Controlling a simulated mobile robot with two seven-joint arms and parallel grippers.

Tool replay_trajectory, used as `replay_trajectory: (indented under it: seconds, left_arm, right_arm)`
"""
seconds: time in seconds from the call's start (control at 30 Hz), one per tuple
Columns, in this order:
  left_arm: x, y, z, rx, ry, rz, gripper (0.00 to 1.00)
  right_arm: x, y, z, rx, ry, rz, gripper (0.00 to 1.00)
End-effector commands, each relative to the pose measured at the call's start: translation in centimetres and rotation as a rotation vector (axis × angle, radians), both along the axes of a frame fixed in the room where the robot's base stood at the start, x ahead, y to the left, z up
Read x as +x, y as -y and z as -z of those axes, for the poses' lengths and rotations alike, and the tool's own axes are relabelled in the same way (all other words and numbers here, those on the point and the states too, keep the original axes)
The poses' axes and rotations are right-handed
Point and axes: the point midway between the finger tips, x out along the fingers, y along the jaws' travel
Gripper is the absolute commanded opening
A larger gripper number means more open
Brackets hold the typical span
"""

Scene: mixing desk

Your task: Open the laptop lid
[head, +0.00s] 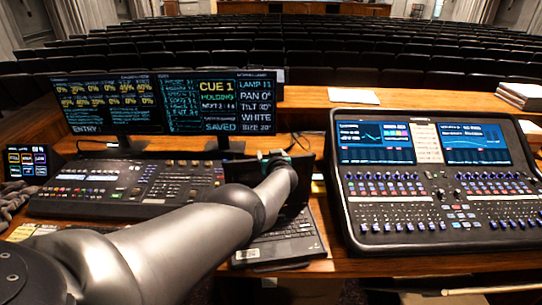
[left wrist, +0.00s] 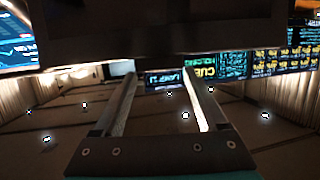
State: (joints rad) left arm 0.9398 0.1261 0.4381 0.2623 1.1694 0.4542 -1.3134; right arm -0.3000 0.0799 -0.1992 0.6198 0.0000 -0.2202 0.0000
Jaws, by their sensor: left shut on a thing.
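The laptop stands at the desk's front middle in the head view. Its keyboard base (head: 290,240) is partly covered by my left arm. Its dark lid (head: 303,184) stands raised off the base, steeply tilted, with the keyboard showing in front of it. My left gripper (head: 272,155) is at the lid's top edge, shut on it. In the left wrist view a dark slab, the lid (left wrist: 165,30), crosses the top, and the fingers of the gripper (left wrist: 158,70) reach up to it. The fingertips' contact is hard to see. My right gripper is in neither view.
A lighting console (head: 130,184) with two monitors (head: 222,101) behind it is left of the laptop. A large audio mixer (head: 432,195) stands close on the right. Paper (head: 353,96) and a stack of books (head: 520,96) lie on the rear ledge. Auditorium seats lie beyond.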

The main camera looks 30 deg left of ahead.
Motion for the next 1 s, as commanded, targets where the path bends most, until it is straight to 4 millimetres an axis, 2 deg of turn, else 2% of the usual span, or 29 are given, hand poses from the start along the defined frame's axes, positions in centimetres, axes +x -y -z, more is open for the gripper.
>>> replay_trajectory:
  seconds: [0.03, 0.4, 0.43, 0.63, 1.0]
  left_arm:
    - [0.33, -0.61, -1.30, 0.018, 0.015, -0.007, 0.00]
    - [0.38, -0.57, -1.31, 0.018, 0.015, -0.006, 0.00]
    - [0.38, -0.57, -1.31, 0.018, 0.015, -0.006, 0.77]
    - [0.30, -0.33, -0.90, 0.011, 0.011, -0.003, 0.99]
    - [0.12, -0.03, -0.80, 0.004, 0.006, 0.000, 1.00]
  right_arm:
    - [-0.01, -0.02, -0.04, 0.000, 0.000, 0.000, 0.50]
    - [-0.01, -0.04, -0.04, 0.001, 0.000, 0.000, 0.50]
    - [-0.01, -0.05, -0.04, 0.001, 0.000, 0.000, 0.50]
    - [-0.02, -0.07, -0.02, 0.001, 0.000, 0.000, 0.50]
    - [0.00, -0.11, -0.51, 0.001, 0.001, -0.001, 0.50]
